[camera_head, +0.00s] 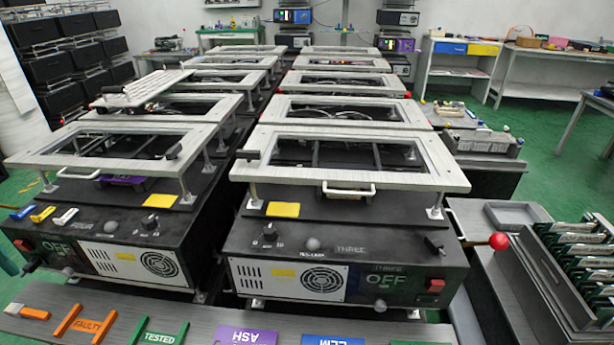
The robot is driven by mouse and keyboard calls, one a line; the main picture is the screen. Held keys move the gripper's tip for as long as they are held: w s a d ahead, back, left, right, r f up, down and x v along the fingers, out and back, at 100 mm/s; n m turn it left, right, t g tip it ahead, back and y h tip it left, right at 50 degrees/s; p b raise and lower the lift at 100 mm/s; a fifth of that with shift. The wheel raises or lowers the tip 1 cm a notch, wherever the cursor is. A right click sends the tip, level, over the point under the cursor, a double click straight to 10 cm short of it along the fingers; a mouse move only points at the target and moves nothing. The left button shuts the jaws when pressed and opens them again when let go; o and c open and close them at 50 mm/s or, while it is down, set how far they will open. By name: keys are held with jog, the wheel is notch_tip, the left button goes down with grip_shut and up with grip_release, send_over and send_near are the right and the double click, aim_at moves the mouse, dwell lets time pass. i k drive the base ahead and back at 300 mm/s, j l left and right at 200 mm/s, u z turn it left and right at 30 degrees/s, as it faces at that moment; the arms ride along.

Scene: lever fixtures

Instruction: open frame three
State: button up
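Frame three is the light grey rectangular frame (350,178) on the front right fixture. It lies level above the black base, carried on short posts, with an open middle. A white handle (349,190) sits on its front edge. The black front panel reads THREE (351,249), and its display (389,279) reads OFF. A red switch (435,286) sits at the panel's right. A lever with a red ball knob (498,241) stands at the fixture's right side. My gripper is not in view.
Fixture four (110,150) stands close on the left, with a narrow gap between. More fixtures stand behind in two rows. A strip (205,325) with coloured labels runs along the front. A rack of boards (575,255) and a grey tray (517,213) stand at right.

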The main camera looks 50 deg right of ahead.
aim_at(444, 175)
jog(key=k+l+z, duration=0.3)
jog(key=z, duration=0.2)
jog(key=k+l+z, duration=0.2)
jog(key=l+z, duration=0.25)
